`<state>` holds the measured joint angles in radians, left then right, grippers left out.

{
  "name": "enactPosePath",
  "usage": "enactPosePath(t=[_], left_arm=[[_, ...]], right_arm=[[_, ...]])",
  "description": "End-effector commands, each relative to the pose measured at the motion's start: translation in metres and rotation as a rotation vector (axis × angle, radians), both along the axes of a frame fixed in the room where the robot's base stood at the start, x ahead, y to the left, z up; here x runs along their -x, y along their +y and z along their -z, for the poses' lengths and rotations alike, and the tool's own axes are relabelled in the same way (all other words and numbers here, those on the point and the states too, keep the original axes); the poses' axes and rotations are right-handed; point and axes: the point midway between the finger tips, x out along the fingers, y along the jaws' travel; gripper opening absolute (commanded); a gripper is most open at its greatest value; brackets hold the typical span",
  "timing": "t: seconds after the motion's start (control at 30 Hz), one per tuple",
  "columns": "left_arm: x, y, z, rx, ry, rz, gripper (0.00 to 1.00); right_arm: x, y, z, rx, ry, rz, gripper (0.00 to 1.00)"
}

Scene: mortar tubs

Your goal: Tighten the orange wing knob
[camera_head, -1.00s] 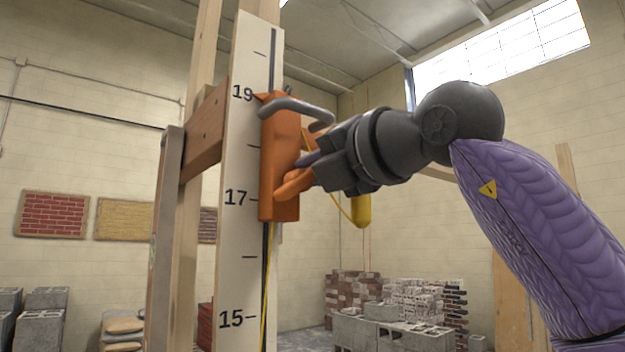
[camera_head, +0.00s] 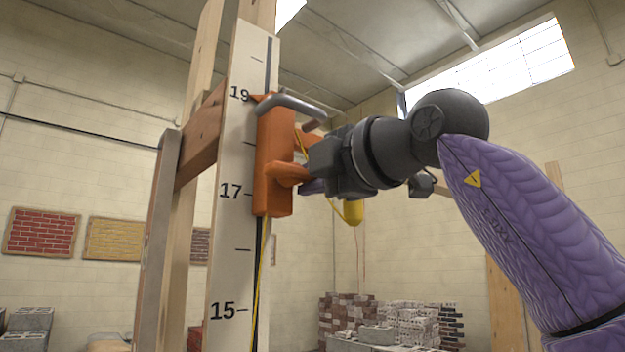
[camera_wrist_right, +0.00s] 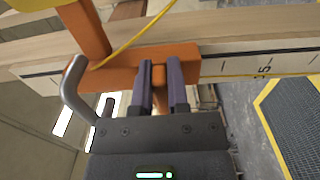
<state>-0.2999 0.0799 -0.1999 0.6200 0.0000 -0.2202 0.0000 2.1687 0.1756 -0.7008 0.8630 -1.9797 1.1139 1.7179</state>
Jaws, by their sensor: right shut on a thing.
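The orange wing knob (camera_head: 287,173) sits on the orange sliding block (camera_head: 274,130), which is mounted on the numbered white board (camera_head: 232,215). My right gripper (camera_head: 307,174) is shut on the knob, coming in from the right in the head view. In the right wrist view, the purple fingers of the gripper (camera_wrist_right: 161,82) stand on either side of the knob (camera_wrist_right: 158,74), in front of the block (camera_wrist_right: 120,77). The fingers hide part of the knob. A grey bent handle (camera_head: 295,104) sticks out at the block's top. My left gripper is not in view.
A yellow cord (camera_head: 263,265) runs along the board, and a yellow weight-like piece (camera_head: 353,212) hangs behind my right gripper. Wooden posts (camera_head: 187,225) stand left of the board. Brick stacks (camera_head: 350,308) are farther back, low.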

Motion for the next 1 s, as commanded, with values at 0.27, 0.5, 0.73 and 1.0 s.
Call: enactPosePath(t=[0.27, 0.5, 0.73, 1.0], left_arm=[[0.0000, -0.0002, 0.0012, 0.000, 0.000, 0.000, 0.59], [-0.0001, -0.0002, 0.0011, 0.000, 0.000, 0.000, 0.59], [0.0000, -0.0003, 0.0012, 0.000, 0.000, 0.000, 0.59], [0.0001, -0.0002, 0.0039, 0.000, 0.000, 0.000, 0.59]], right_arm=[[-0.0002, -0.0002, 0.0005, -0.018, 0.013, 0.000, 0.00], [-0.0003, -0.0002, 0.0007, -0.017, 0.014, 0.000, 0.00], [-0.0002, -0.0001, 0.0007, -0.016, 0.013, 0.000, 0.54], [0.0022, -0.0020, 0.0014, -0.017, 0.011, 0.000, 0.54]])
